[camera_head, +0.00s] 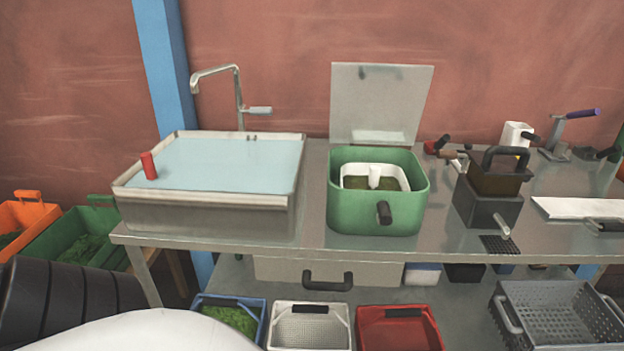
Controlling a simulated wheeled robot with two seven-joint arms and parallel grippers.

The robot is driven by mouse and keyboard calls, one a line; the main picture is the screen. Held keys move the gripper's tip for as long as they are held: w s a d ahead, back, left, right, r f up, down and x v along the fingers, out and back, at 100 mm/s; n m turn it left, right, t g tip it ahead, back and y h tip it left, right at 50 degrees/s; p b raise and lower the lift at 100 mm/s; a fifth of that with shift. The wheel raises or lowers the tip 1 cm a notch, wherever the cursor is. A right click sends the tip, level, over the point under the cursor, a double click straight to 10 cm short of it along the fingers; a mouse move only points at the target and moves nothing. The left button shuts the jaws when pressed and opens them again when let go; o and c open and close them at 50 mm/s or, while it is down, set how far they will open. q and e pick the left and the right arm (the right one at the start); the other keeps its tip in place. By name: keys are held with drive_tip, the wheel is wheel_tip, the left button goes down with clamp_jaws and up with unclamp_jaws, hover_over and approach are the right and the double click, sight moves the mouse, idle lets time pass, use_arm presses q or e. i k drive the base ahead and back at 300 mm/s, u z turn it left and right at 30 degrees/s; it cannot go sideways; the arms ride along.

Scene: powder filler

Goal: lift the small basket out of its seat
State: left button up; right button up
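A small dark-brown basket-like box (494,182) with an arched black handle sits upright in the top of a grey block (487,210), on the right half of the metal table. The block hides its lower part. A white insert (351,183) with a white centre post sits inside a green tub (374,214), with green material around the post. I cannot tell for certain which of these is the small basket. Neither of my grippers is in view, and none touches these things.
A water-filled sink (219,212) with a tap and red cylinder stands left. A clear lid (381,102) stands upright behind the tub. Tools and a white tray (582,208) lie right. Baskets, including a grey perforated one (560,318), sit below the metal table (450,240).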

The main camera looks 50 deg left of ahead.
sight(384, 177)
drive_tip(key=k, duration=0.1)
drive_tip(key=u, duration=1.4)
